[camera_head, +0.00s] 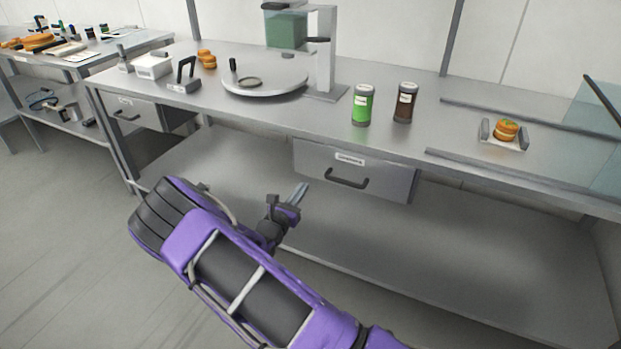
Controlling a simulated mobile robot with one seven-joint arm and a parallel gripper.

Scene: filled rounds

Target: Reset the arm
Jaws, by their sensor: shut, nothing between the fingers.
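My gripper (298,194) is at the end of my purple arm, in the lower middle of the head view. Its narrow fingers are together, with nothing between them. It hangs in front of the steel workbench (390,143), lower than the bench top in the picture and left of the closed labelled drawer (354,174). My arm hides part of the floor and of the lower shelf.
On the bench stand a round plate machine (264,84), a green jar (362,105), a dark jar (405,102) and a small holder with a round bun (506,130). A second laden table (95,47) is at the back left. The lower shelf (470,260) looks bare.

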